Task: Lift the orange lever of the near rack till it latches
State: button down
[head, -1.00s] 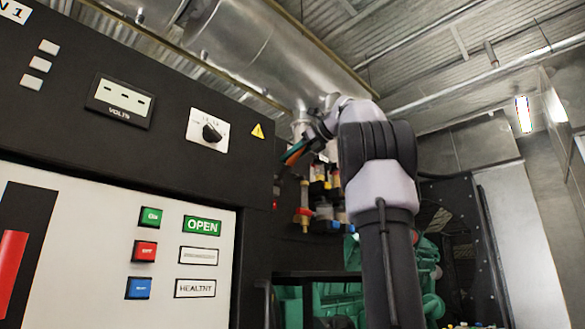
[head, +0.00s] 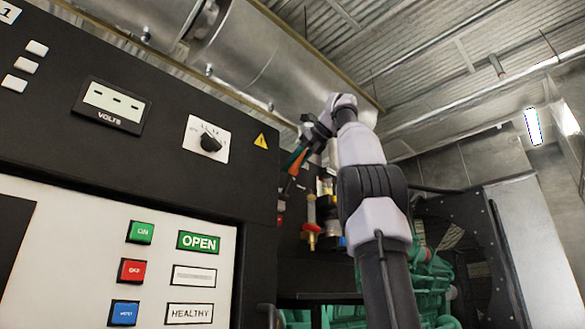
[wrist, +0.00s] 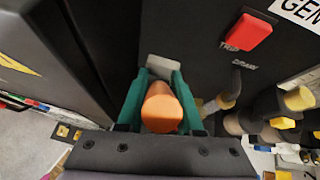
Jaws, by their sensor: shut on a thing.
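The orange lever (wrist: 160,110) shows end-on in the wrist view, as a rounded orange grip at the middle. My gripper (wrist: 160,82) is shut on it, with one teal finger on each side. A pale grey plate (wrist: 160,65) lies just beyond the fingertips, against a dark panel. In the head view my gripper (head: 293,160) is small, at the side of the black cabinet, with a bit of the orange lever (head: 298,165) at its fingers. My arm hides part of the rack there. I cannot tell whether the lever is latched.
A red trip button (wrist: 246,32) is right of the lever. Yellow-capped fittings (wrist: 298,98) stand lower right. In the head view, the black cabinet (head: 240,180) fills the left, brass fittings (head: 311,225) hang beside my arm, and a green engine (head: 430,285) is behind it.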

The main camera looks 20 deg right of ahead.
aim_at(305, 152)
jog(key=c, duration=0.6)
grip_release()
jog(key=shift+v, duration=1.1)
jog(key=shift+s+d+r, duration=0.2)
jog(key=shift+s, duration=0.2)
jog(key=s+d, duration=0.1)
jog(key=s, duration=0.2)
jog(key=s+d, duration=0.2)
jog(key=s, duration=0.2)
jog(key=s+d, duration=0.2)
jog(key=s, duration=0.1)
jog(key=shift+s, duration=0.35)
jog(key=shift+s, duration=0.1)
